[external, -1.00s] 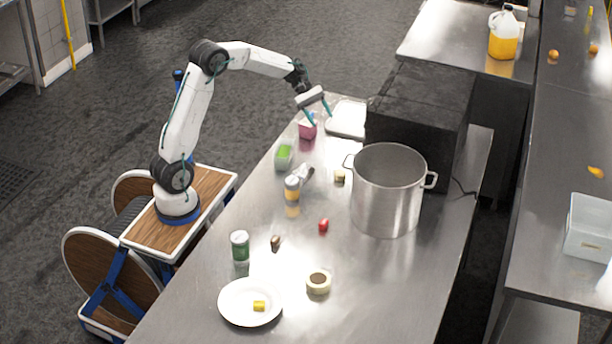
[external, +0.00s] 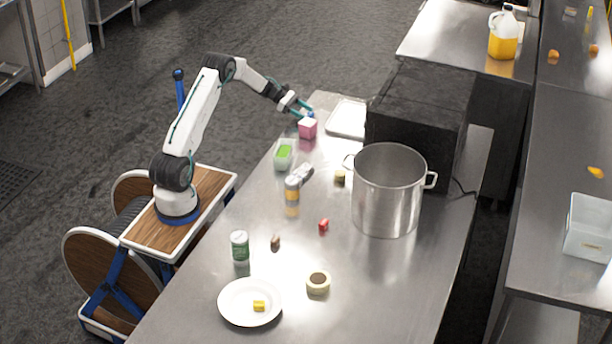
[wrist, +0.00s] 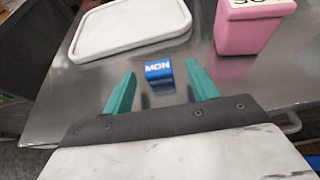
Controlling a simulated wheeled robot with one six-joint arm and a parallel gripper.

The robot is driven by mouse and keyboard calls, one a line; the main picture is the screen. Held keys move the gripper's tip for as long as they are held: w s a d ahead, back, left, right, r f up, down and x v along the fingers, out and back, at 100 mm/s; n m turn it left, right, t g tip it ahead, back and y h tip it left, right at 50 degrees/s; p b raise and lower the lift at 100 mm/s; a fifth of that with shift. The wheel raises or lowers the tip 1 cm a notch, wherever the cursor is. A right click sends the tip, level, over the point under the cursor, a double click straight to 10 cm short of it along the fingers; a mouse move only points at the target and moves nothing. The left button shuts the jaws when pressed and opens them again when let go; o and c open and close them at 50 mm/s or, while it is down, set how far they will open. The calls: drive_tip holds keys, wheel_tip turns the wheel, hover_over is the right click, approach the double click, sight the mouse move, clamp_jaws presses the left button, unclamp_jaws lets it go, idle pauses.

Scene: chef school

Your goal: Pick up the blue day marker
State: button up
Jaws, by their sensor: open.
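The blue day marker (wrist: 158,70) is a small block with white "MON" lettering. In the wrist view it stands on the steel table, ahead of and between my two teal fingers. My gripper (wrist: 160,88) is open, with the marker near the level of the fingertips; I cannot tell that either finger touches it. In the external view my gripper (external: 306,110) is low at the far left edge of the table, just behind the pink container. A small bit of blue (external: 311,114) shows at the fingertips there, mostly hidden.
The pink container (wrist: 250,28) stands close on the right in the wrist view. A white tray (wrist: 130,29) lies beyond on the left. A green-filled tub (external: 284,154), a bottle and a large pot (external: 386,195) stand farther along the table.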

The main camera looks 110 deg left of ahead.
sight(310, 114)
drive_tip(key=x, duration=0.3)
drive_tip(key=shift+w+a+f, duration=0.1)
drive_tip(key=shift+w, duration=0.1)
drive_tip(key=c, duration=1)
drive_tip(key=shift+c, duration=0.3)
